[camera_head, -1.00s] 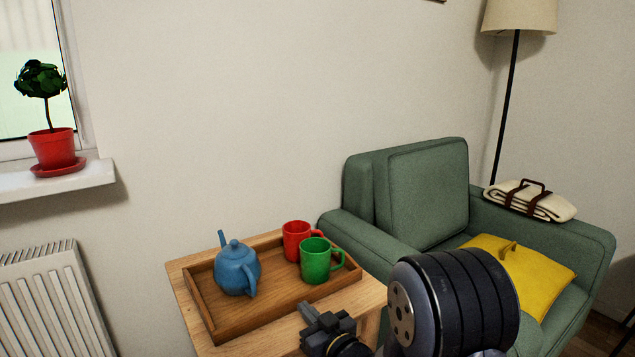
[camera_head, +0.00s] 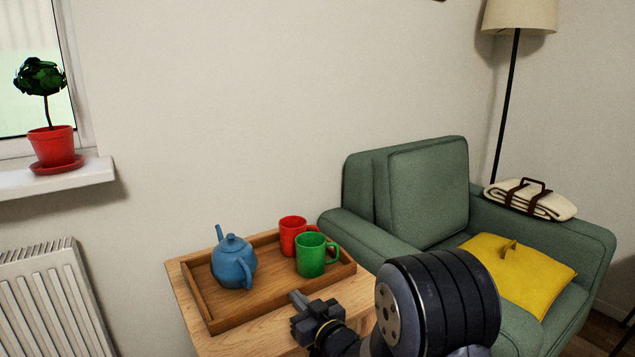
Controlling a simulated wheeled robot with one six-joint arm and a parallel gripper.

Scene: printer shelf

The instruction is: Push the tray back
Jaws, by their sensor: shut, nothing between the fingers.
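The wooden tray (camera_head: 268,282) lies on a small wooden table, and its near wall faces my arm. On it stand a blue teapot (camera_head: 233,264) at the left, a red mug (camera_head: 291,232) at the back and a green mug (camera_head: 311,257) at the right. All three stand upright. My gripper (camera_head: 297,297) is shut and empty, low over the table's near part. Its fingertips are at the outside of the tray's near wall and appear to touch it.
The wooden table (camera_head: 191,310) has a bare strip at its left and near side. A green armchair (camera_head: 425,195) with a yellow cushion (camera_head: 525,272) stands right of it. The wall is behind the table, and a radiator (camera_head: 45,305) is at the left.

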